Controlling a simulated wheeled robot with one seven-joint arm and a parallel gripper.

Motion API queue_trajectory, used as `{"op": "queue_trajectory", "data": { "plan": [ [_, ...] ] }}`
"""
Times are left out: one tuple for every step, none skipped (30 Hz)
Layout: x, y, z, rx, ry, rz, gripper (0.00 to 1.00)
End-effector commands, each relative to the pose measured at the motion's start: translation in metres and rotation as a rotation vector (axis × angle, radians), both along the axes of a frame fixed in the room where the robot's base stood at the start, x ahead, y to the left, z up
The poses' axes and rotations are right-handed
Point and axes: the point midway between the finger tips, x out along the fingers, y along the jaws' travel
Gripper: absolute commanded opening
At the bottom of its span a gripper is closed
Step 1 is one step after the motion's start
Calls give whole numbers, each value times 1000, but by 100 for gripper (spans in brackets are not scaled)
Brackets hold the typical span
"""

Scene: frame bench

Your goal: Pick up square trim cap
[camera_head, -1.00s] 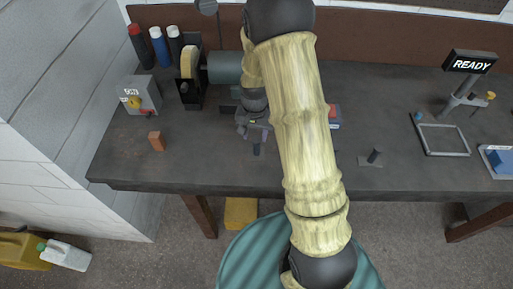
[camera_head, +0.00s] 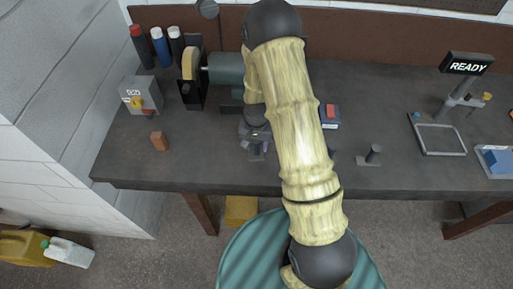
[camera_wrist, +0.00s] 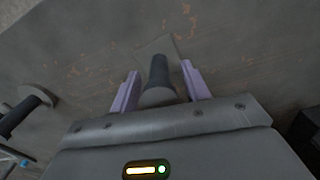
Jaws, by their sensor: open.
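The square trim cap (camera_wrist: 158,70) shows in the wrist view as a dark grey upright stem on a thin, flat square plate. My gripper (camera_wrist: 158,82) is open, with one pale purple finger on each side of the stem. I see gaps between the fingers and the stem. In the head view my gripper (camera_head: 254,142) is over the left-middle of the bench, and a small part of the cap (camera_head: 256,156) shows below it. My arm and gripper hide much of that spot.
A similar stemmed piece (camera_head: 373,155) stands farther right on the bench (camera_head: 220,175). A wooden block (camera_head: 159,141) and grey switch box (camera_head: 140,95) are to the left, a grinder (camera_head: 192,80) behind. A grey frame (camera_head: 441,140) lies right. A blue-and-red item (camera_head: 330,116) is beside my arm.

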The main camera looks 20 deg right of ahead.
Motion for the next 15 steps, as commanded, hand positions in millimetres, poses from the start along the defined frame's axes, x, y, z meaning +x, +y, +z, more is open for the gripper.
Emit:
{"op": "queue_trajectory", "data": {
  "plan": [
    [0,0,0,0,-1,0,47],
    [0,0,0,0,-1,0,47],
    [0,0,0,0,-1,0,47],
    [0,0,0,0,-1,0,47],
    [0,0,0,0,-1,0,47],
    [0,0,0,0,-1,0,47],
    [0,0,0,0,-1,0,47],
    [0,0,0,0,-1,0,47],
    [0,0,0,0,-1,0,47],
    [0,0,0,0,-1,0,47],
    [0,0,0,0,-1,0,47],
    [0,0,0,0,-1,0,47],
    [0,0,0,0,-1,0,47],
    [0,0,0,0,-1,0,47],
    [0,0,0,0,-1,0,39]
  ]
}}
